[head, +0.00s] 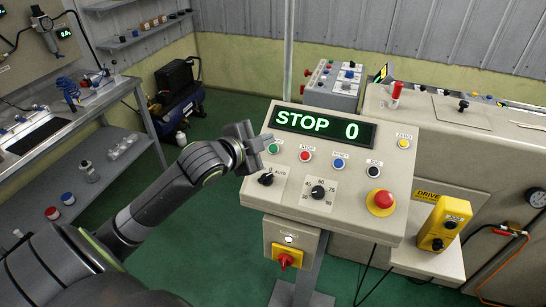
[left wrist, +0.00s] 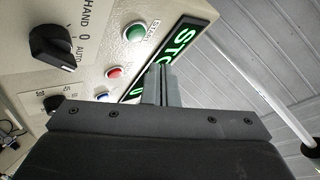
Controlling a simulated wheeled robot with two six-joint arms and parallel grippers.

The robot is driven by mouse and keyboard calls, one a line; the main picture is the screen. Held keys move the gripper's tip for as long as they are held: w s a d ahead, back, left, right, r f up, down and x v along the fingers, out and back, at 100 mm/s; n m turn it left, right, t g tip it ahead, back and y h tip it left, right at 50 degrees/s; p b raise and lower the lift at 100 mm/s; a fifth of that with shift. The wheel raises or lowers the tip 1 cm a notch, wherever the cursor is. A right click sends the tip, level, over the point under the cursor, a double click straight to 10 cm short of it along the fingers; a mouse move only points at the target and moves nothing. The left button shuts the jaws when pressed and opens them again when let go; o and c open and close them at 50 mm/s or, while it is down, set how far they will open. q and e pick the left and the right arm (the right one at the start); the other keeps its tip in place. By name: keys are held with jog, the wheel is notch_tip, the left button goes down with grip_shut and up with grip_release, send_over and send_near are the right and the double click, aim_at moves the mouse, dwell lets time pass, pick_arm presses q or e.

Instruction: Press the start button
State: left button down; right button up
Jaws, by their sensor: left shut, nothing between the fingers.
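The start button is a round green push button (head: 273,148) at the upper left of the sloping beige control panel (head: 335,225), below the display (head: 325,127) that reads "STOP 0". In the left wrist view, the green button (left wrist: 136,32) shows beside its START label, unobstructed. My left gripper (head: 266,144) is shut and empty, its fingertips just left of the green button in the head view. In the left wrist view its fingers (left wrist: 160,72) overlap the display, apart from the button in the picture. Whether they touch the panel is unclear. My right gripper is not in view.
Right of the green button are a red stop button (head: 305,156), a blue button (head: 338,163) and a black one (head: 373,169). A black selector knob (head: 266,179) lies below it. A red emergency stop (head: 381,201) is at the panel's lower right.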

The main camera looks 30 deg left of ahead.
aim_at(273, 148)
pick_arm(q)
jog(key=shift+w+a+f+b, duration=0.1)
jog(key=shift+w+f+b, duration=0.2)
jog(key=shift+f, duration=0.25)
jog(key=shift+w+a+f+b, duration=0.1)
jog(key=shift+w+f+b, duration=0.2)
jog(key=shift+f, duration=0.25)
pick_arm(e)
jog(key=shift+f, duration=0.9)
pick_arm(q)
jog(key=shift+f, duration=0.1)
dwell(0.3)
jog(key=shift+w+f, duration=0.2)
jog(key=shift+f, duration=0.05)
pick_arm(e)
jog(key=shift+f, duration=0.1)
pick_arm(q)
jog(key=shift+w+f+b, duration=0.15)
jog(key=shift+f+b, duration=0.15)
jog(key=shift+f, duration=0.1)
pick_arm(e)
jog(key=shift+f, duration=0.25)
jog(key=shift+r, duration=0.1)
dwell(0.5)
pick_arm(q)
jog(key=shift+s+r+p, duration=0.35)
jog(key=shift+r+p, duration=0.4)
jog(key=shift+p, duration=0.15)
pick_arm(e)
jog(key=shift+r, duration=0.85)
